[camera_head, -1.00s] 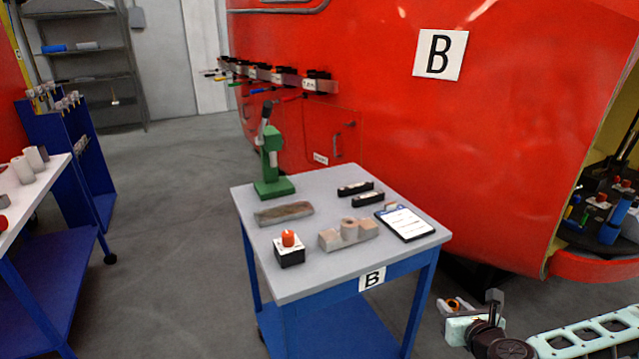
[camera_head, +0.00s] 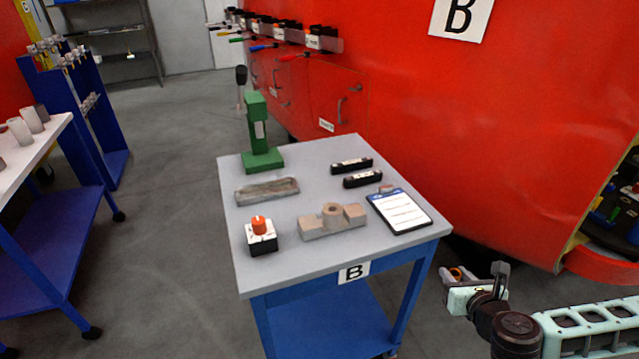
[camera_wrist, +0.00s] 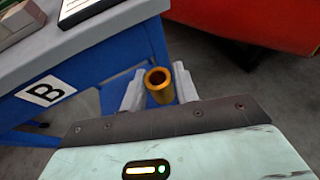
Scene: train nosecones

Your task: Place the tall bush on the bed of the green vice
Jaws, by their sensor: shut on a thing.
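A gold-coloured hollow bush (camera_wrist: 161,97) stands between the two pale fingers of my gripper (camera_wrist: 159,88) in the wrist view, its open end facing the camera. My gripper (camera_head: 461,284) is shut on it, right of the table in the head view, low beside the table's front right corner. A green machine (camera_head: 260,130) with an upright column, a dark-knobbed lever and a flat base stands at the table's back left. It is the only green machine on the table, far from my gripper. No separate vice is clear.
The grey tabletop (camera_head: 312,176) holds a tray (camera_head: 267,191), an orange-knobbed box (camera_head: 261,238), a stepped block (camera_head: 333,221), two black bars and a clipboard (camera_head: 400,211). The red train body (camera_head: 440,130) stands behind. Coloured handles line a rail at the back.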

